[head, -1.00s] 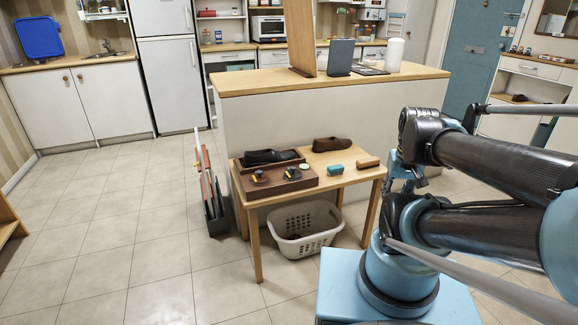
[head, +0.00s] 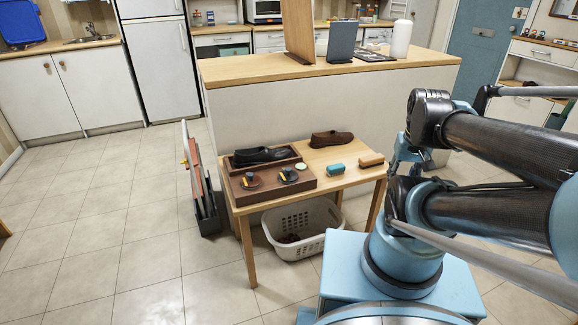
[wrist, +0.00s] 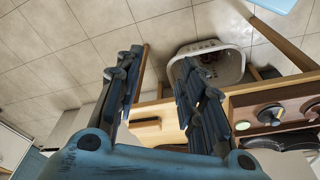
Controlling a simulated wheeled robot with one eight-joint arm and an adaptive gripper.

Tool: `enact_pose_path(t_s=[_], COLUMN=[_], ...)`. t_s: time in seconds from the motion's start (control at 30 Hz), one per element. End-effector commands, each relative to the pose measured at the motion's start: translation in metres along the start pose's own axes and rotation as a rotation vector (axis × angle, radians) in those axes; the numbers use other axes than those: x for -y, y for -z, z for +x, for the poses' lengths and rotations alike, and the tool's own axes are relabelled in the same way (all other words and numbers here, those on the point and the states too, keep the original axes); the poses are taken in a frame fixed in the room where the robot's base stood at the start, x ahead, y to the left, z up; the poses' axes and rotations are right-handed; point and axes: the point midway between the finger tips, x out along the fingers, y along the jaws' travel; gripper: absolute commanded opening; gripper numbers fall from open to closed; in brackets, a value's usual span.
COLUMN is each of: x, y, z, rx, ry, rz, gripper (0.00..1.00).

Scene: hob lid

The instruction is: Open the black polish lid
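Two round polish tins, a left one (head: 251,181) and a right one (head: 289,175), sit on the dark wooden shoe box (head: 268,190) on the small table. Each has a dark, yellow-marked piece on top. I cannot tell which is black polish, or whether either lid is loose. They show at the right of the wrist view, one tin (wrist: 270,114) clear and the other (wrist: 312,108) at the edge. My gripper (wrist: 158,72) is open and empty, left of the tins in the wrist view. In the head view it is mostly hidden by my arm.
A white basket (head: 302,240) stands below. The tall counter (head: 300,105) is behind.

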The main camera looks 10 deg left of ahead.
Motion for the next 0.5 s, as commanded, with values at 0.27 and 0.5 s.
enact_pose_path(t_s=[0.27, 0.5], x=[0.014, 0.053], y=[0.016, 0.064], z=[-0.022, -0.048], rx=[0.005, 0.042], ry=[0.014, 0.032], rz=[0.013, 0.057], gripper=[0.41, 0.41])
